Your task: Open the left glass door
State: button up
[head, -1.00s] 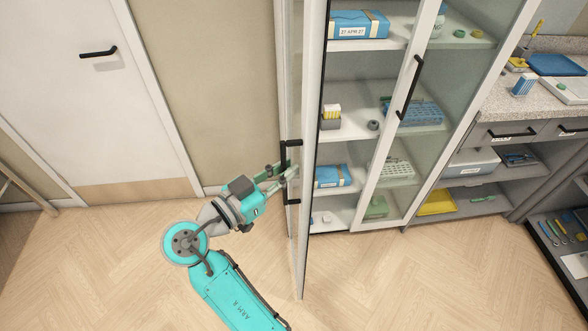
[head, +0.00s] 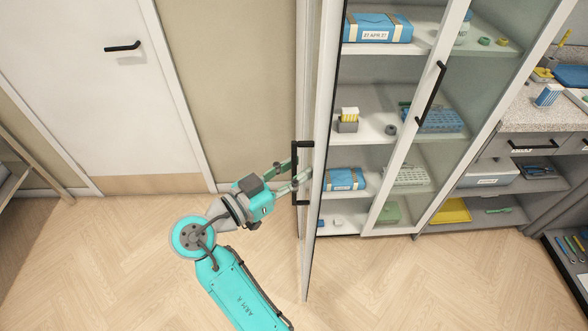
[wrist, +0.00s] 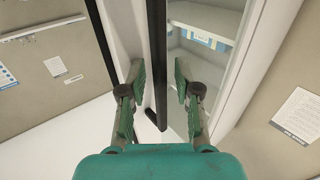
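The left glass door (head: 322,100) stands swung out from the cabinet and shows almost edge-on in the head view. Its black bar handle (head: 296,172) is on the face toward my arm. My gripper (head: 293,173) is at this handle, left of the door. In the wrist view the dark handle bar (wrist: 158,60) runs between my two spread fingers (wrist: 160,85), with a gap visible on each side. The fingers are open and do not appear to press on the bar. The exact depth of the bar between them is hard to tell.
The right glass door (head: 400,160) is shut, with its own black handle (head: 430,92). Shelves behind hold blue packs (head: 378,28) and racks. A counter (head: 520,115) stands at the right. A white room door (head: 85,100) is at the left. The floor (head: 130,260) by my arm is clear.

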jog(key=v, duration=1.2)
dwell(0.3)
